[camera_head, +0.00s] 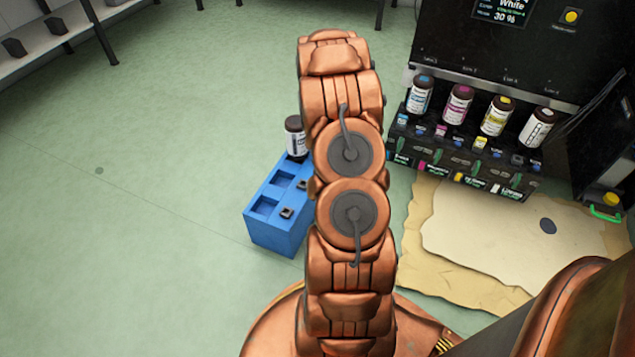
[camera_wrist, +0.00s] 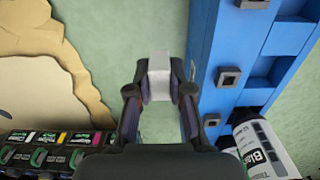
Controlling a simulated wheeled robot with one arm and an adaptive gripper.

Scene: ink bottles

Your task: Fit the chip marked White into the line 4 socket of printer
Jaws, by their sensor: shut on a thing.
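My gripper (camera_wrist: 160,88) is shut on a small white block (camera_wrist: 159,70), held between its fingertips over the green floor. No marking on the block can be read, so I cannot tell if it is the chip marked White. In the head view my own arm hides the gripper and the block. The printer (camera_head: 447,40) stands at the upper right. Its screen (camera_head: 507,12) reads White and 30 %. The line 4 bottle (camera_head: 536,128), pale with a dark cap, is rightmost in the row. The small sockets below it are too small to make out.
A blue crate (camera_head: 273,233) stands left of my arm, with small dark chips (camera_wrist: 228,77) on it and a Black-labelled bottle (camera_wrist: 259,147) at one end. Cyan (camera_head: 419,97), magenta (camera_head: 458,106) and yellow (camera_head: 496,118) bottles stand on the printer. Tan sheets (camera_head: 470,232) lie before it. The left floor is clear.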

